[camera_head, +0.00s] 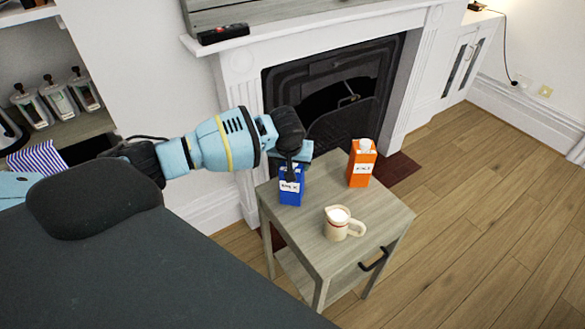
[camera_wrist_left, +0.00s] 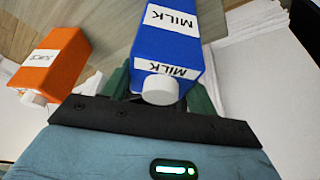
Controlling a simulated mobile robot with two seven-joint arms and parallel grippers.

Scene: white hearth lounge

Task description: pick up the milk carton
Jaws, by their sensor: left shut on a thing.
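The blue milk carton (camera_head: 290,190) stands upright on the small grey wooden table, near its far-left corner. Its "MILK" labels and white cap show in the left wrist view (camera_wrist_left: 178,48). My left gripper (camera_head: 289,172) reaches over it from the left and is shut on the carton's upper part. In the left wrist view, the green fingers (camera_wrist_left: 163,90) lie on both sides of the carton. My right gripper is in neither view.
An orange juice carton (camera_head: 361,164) stands to the right on the table (camera_head: 315,245). A cream jug (camera_head: 342,224) stands nearer the front. The fireplace (camera_head: 335,85) is behind. Wooden floor is clear to the right.

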